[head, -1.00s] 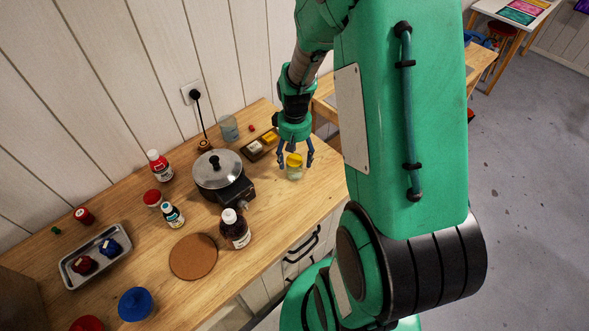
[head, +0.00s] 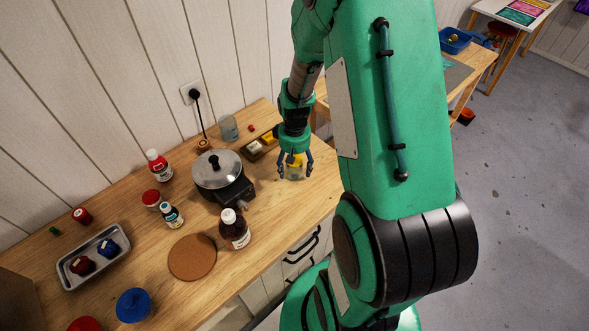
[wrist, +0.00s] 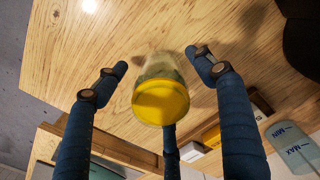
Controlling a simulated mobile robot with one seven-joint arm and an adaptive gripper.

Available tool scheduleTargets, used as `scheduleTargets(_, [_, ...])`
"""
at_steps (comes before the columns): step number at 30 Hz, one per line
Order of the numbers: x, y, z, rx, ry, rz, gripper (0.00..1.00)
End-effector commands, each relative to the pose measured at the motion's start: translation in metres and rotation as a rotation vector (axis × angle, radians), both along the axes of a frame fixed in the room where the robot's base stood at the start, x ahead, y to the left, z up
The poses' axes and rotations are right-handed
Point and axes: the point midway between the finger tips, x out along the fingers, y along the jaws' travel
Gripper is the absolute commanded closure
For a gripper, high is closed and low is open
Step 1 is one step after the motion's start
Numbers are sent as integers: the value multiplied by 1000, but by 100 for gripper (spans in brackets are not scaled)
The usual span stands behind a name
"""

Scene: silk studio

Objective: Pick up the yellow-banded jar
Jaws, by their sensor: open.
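The yellow-banded jar (head: 295,171) stands on the wooden worktop near its right end. It is a small clear jar with a yellow top, and in the wrist view the yellow jar top (wrist: 160,102) faces the camera. My gripper (head: 295,174) is over the jar and points down. Its blue fingers are spread around the jar, and in the wrist view the open gripper (wrist: 160,68) shows gaps between the jar and the left and right fingers. A third finger is partly hidden behind the jar top.
A lidded pot (head: 217,172) on a heater and a brown bottle (head: 235,232) are to the left. The worktop (head: 300,205) in front of the jar is clear.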

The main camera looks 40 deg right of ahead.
Motion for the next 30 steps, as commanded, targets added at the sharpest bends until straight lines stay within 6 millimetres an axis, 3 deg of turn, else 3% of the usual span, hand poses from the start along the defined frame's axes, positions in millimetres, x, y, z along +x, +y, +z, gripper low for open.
scheduleTargets(19, [0,0,-5,0,0,0,31])
scheduleTargets(27, [0,0,-5,0,0,0,84])
scheduleTargets(30, [0,0,-4,0,-1,0,88])
